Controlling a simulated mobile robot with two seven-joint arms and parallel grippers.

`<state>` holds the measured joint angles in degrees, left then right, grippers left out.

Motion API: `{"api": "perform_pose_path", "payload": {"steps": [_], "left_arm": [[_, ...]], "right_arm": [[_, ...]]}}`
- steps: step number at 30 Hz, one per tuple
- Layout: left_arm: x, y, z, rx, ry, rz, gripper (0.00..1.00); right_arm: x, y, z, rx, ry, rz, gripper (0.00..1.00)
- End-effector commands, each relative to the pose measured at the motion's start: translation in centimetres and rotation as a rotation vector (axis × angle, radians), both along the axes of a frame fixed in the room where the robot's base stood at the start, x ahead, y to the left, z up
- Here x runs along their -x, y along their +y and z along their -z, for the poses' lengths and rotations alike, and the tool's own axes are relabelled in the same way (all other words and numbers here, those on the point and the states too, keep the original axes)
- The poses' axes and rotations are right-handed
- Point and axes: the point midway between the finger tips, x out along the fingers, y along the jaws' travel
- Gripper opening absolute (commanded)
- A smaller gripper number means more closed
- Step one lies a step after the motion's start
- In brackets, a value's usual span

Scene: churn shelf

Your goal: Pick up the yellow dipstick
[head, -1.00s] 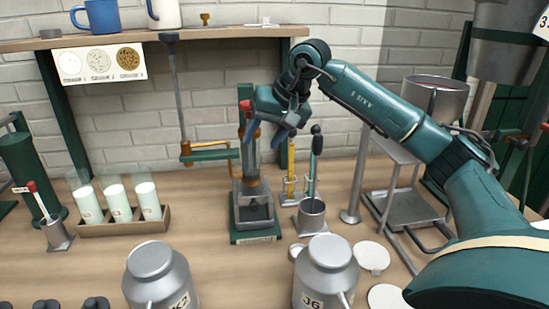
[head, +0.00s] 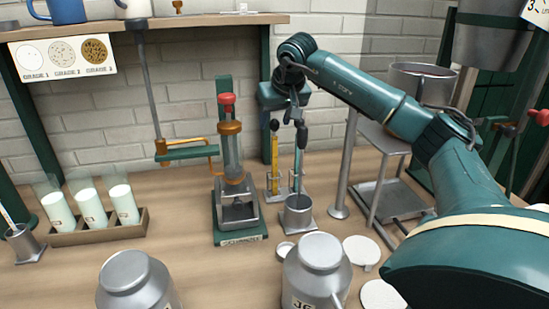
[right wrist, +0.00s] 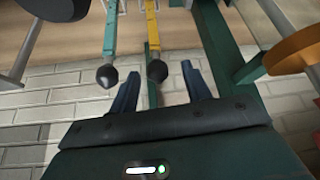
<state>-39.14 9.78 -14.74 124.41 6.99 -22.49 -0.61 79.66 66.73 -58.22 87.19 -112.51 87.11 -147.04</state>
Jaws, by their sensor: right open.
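The yellow dipstick (head: 275,165) stands upright in a small metal rack behind the silver cup in the head view, with a dark knob on top. My right gripper (head: 288,112) is open and empty, pointing down close by the tops of the dipsticks. In the right wrist view the yellow dipstick (right wrist: 152,32) lines up between the fingers of my gripper (right wrist: 161,90), its knob just ahead of them. A teal dipstick (head: 299,165) stands just to its right; in the wrist view its knob (right wrist: 107,76) lies outside the left finger. My left gripper is not in view.
A green press (head: 225,150) with a red knob stands left of the dipsticks. The silver cup (head: 298,213) stands in front and a metal post (head: 346,165) to the right. Milk cans (head: 318,270) and pale lids (head: 362,250) are nearer. A rack of milk glasses (head: 100,228) is at left.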

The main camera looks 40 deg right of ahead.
Motion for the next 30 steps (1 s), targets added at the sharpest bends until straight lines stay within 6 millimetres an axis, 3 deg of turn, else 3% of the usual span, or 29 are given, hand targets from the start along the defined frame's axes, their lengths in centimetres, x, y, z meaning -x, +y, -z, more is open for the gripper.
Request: {"api": "perform_pose_path", "payload": {"steps": [8,17,30], "left_arm": [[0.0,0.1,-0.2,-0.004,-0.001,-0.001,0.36],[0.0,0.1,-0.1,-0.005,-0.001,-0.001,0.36],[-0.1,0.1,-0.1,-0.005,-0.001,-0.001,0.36]], "right_arm": [[-2.1,-1.1,3.2,0.001,0.003,0.001,0.48],[-2.3,-1.1,3.5,0.0,0.001,0.0,0.47],[-2.3,-1.1,3.5,0.0,0.001,0.0,0.11]]}}
